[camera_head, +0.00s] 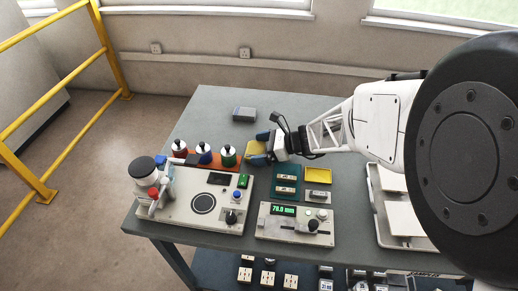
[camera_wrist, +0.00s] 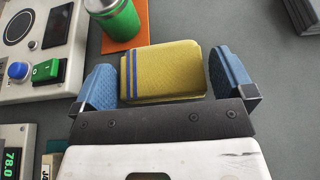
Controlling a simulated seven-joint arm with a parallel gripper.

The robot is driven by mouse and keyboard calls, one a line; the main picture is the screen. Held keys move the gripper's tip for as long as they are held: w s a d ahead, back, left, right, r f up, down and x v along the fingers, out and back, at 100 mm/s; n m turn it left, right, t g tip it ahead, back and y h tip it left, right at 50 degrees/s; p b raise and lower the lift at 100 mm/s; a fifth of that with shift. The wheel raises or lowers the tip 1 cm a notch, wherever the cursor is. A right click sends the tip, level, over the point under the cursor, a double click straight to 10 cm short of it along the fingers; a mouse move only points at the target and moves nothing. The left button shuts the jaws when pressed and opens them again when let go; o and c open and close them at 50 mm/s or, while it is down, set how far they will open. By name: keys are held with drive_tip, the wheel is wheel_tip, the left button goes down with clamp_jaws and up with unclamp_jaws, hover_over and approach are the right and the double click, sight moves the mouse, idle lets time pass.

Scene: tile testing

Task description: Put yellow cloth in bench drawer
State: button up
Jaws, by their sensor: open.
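The yellow cloth (camera_wrist: 165,68) is a folded, rounded block with blue stripes near its left end, lying on the grey bench top in the wrist view. In the head view the cloth (camera_head: 256,147) shows small beside the bottles, partly hidden by my gripper. My gripper (camera_wrist: 164,84) is open. Its blue finger pads stand on the left and right sides of the cloth, with a small gap seen at each side. In the head view my gripper (camera_head: 259,149) is low over the bench. I cannot make out a bench drawer in either view.
A green bottle (camera_head: 228,156) stands close left of my gripper on an orange mat, beside other bottles. Testing devices (camera_head: 205,200) and a meter (camera_head: 293,226) fill the bench front. A yellow tray (camera_head: 319,174) and a grey block (camera_head: 244,114) are nearby. The back left bench top is mostly clear.

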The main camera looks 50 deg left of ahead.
wheel_tip(320, 180, up, 4)
hover_over(293, 159)
drive_tip(key=shift+s+a, duration=0.3)
drive_tip(key=shift+w+d+r, duration=0.2)
drive_tip(key=shift+w+d, duration=0.05)
drive_tip(key=shift+d, duration=0.1)
idle(0.7)
drive_tip(key=shift+w+d+r, duration=0.2)
drive_tip(key=shift+r, duration=0.05)
drive_tip(key=w+d+r+n+t+h, duration=0.15)
drive_tip(key=d+r, duration=0.35)
drive_tip(key=d, duration=0.5)
drive_tip(key=w+d+r+n+t+h, duration=0.1)
drive_tip(key=w+d+r+n+t, duration=0.3)
drive_tip(key=d, duration=0.7)
drive_tip(key=d+r+m+t+h, duration=0.1)
drive_tip(key=d+r, duration=0.5)
drive_tip(key=d, duration=0.4)
drive_tip(key=s+d+r+n+t+h, duration=0.1)
drive_tip(key=s+d, duration=0.3)
drive_tip(key=d, duration=0.6)
drive_tip(key=s+d+r+n+t+h, duration=0.2)
drive_tip(key=s+d, duration=0.3)
drive_tip(key=d, duration=0.5)
drive_tip(key=s+d+r+n+t+h, duration=0.1)
drive_tip(key=s+d, duration=0.4)
drive_tip(key=d, duration=0.5)
drive_tip(key=shift+d+r+t+h, duration=0.35)
drive_tip(key=shift+t+h, duration=0.5)
drive_tip(key=shift+h, duration=0.3)
